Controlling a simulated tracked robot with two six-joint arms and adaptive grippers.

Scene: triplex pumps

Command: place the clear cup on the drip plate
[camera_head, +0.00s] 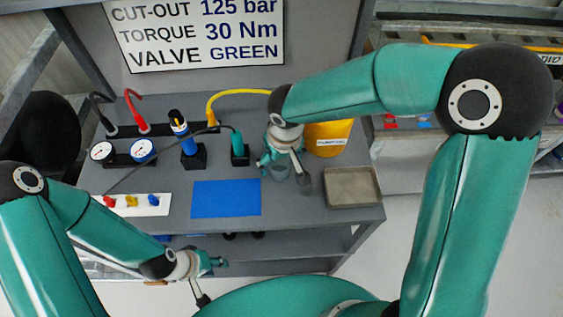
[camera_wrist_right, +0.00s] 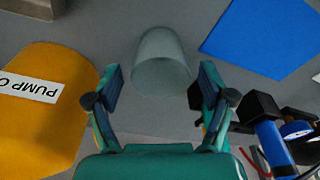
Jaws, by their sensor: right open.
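The clear cup (camera_wrist_right: 160,62) is a see-through grey tumbler on the grey bench. In the right wrist view it sits between and just beyond the fingertips of my right gripper (camera_wrist_right: 155,90), which is open and empty. In the head view the cup (camera_head: 278,173) is partly hidden by my right gripper (camera_head: 282,166). The drip plate (camera_head: 353,188), a shallow square grey-brown tray with a raised rim, lies empty at the bench's right front. My left gripper (camera_head: 210,266) is low in front of the bench; its finger opening is unclear.
A yellow container (camera_wrist_right: 40,110) stands close beside my right gripper. A flat blue mat (camera_head: 226,198) lies left of the cup. Gauges, a blue tool in a stand (camera_head: 184,135) and red and yellow hoses fill the back left.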

